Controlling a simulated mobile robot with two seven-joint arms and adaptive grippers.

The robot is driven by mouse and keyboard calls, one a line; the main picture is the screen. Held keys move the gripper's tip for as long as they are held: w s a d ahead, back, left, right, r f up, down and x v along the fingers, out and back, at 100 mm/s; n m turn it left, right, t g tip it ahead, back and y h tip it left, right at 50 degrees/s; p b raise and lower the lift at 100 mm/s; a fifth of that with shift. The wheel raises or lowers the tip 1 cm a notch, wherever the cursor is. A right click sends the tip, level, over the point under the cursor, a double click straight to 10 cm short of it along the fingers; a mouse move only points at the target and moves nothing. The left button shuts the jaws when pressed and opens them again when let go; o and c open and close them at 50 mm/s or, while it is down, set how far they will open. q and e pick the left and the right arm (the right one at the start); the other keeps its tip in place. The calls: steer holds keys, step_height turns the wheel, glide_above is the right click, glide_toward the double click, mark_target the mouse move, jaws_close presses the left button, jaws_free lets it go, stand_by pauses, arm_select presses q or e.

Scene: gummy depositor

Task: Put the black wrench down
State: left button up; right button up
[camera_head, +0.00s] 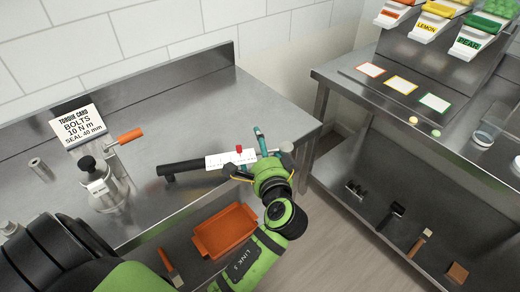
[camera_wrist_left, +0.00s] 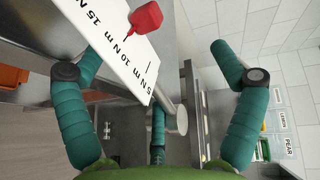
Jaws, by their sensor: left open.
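The black wrench (camera_head: 188,167) lies along the steel table near its front right edge, its head at the left end. Its white scale plate (camera_head: 221,161) and red pointer (camera_head: 239,149) are beside my left gripper (camera_head: 259,152). In the left wrist view the white plate (camera_wrist_left: 108,42) shows N m marks, with the red pointer (camera_wrist_left: 146,17) above it. The teal fingers of my left gripper (camera_wrist_left: 160,85) are spread wide, and the plate passes by the left finger without being clamped. My right gripper is not in view.
An orange tray (camera_head: 225,231) sits below. A second steel bench (camera_head: 420,110) with fruit-labelled dispensers is at right, past a gap.

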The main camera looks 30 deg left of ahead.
arm_select(q)
steer(key=v, duration=0.8)
stand_by(0.4)
steer(key=shift+d, duration=0.1)
jaws_close()
steer(key=shift+r, duration=0.1)
